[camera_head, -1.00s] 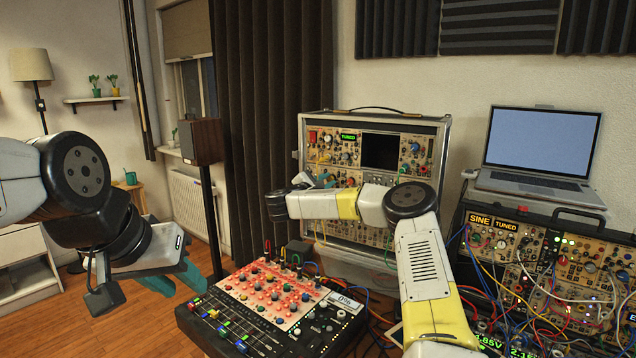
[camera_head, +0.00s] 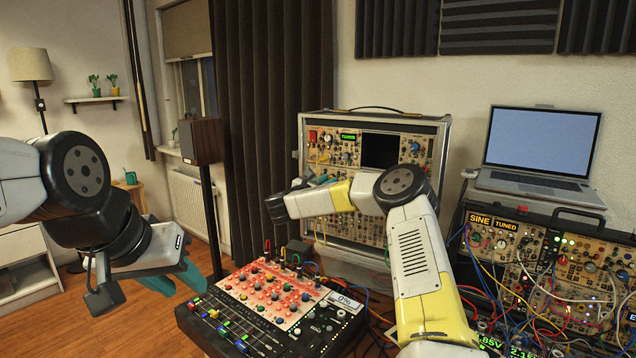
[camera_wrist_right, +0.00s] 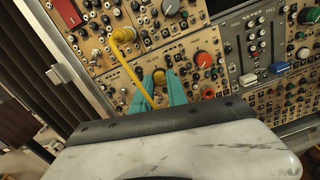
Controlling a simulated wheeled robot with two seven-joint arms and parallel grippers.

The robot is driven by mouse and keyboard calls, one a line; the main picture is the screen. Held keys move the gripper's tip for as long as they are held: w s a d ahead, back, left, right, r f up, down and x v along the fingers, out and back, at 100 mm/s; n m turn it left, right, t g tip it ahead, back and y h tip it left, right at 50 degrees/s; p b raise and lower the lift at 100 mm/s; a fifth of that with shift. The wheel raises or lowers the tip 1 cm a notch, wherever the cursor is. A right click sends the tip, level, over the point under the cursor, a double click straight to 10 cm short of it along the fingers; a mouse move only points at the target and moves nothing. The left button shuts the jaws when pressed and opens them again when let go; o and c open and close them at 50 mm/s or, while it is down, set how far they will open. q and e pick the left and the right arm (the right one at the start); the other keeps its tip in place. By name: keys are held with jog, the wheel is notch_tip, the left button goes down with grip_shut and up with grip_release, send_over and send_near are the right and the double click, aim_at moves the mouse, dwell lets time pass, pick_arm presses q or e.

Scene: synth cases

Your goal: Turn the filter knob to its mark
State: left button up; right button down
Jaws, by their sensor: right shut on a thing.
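My left gripper (camera_head: 178,281) is open and empty, left of the mixer and above the floor.
A yellow cable (camera_wrist_right: 138,78) hangs from a jack and passes close beside the right fingers. A red knob (camera_wrist_right: 204,59) is to their right. The mixer (camera_head: 262,305) stands in front of the case. A patched synth rack (camera_head: 545,265) under a laptop (camera_head: 540,145) stands right.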

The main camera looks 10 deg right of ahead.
jog(key=n, duration=1.2)
jog(key=shift+n+t, duration=0.3)
jog(key=n, duration=0.5)
jog(key=shift+s+n+y, duration=0.1)
jog(key=shift+n+y, duration=0.2)
jog(key=n, duration=1.3)
jog(key=shift+y, duration=0.4)
jog(key=n, duration=1.1)
jog(key=shift+a+g, duration=0.1)
jog(key=shift+g, duration=0.3)
jog(key=n, duration=0.5)
jog(key=shift+f, duration=0.1)
jog(key=shift+n, duration=0.3)
